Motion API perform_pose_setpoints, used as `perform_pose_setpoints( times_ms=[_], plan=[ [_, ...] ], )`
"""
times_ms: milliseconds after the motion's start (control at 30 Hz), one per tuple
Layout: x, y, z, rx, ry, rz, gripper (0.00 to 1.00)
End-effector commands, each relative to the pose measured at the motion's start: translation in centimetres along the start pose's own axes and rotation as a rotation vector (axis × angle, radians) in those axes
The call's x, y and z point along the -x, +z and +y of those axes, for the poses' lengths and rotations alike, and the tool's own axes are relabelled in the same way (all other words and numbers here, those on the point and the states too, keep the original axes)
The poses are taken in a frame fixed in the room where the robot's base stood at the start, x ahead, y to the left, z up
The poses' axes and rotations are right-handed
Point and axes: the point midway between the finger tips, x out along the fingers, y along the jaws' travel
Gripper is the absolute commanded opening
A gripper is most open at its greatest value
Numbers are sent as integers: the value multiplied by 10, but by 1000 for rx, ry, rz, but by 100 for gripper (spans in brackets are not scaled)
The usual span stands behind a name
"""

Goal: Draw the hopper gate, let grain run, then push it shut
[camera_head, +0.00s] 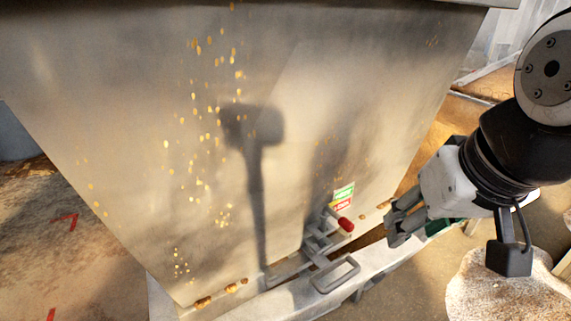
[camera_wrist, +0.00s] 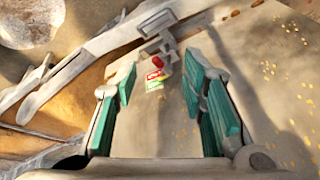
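The hopper (camera_head: 230,130) is a big grey metal bin that fills much of the head view, with yellow grains stuck to its face. At its lower edge is the gate's grey loop handle (camera_head: 335,274), beside a small lever with a red knob (camera_head: 346,224). In the wrist view the red knob (camera_wrist: 163,63) shows ahead, beyond the fingertips. My gripper (camera_head: 402,222) is to the right of the red knob, apart from it. Its teal-padded fingers (camera_wrist: 160,80) are spread wide with nothing between them. I cannot tell whether the gate is drawn.
A green and red label (camera_head: 342,197) is on the hopper above the knob. A pale rail (camera_head: 385,258) runs along the hopper's bottom edge. A pale, grain-covered round thing (camera_head: 500,292) is on the floor at lower right. The floor at left is clear, with red marks.

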Motion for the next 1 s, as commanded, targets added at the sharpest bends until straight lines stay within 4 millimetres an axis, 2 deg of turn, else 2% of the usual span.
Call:
perform_pose_setpoints(
  times_ms=[33,200,367,500,733,900,1000],
  plan=[
    [-18,-11,1,-36,-7,-36,38],
    [-70,-43,5,-181,-42,-148,38],
    [-125,-69,13,-323,-67,-246,38],
    [-177,-87,24,-453,-86,-329,38],
    [-270,-103,48,-676,-106,-458,38],
    [-332,-104,65,-819,-111,-535,38],
    [-362,-101,74,-890,-113,-570,38]
  ],
)
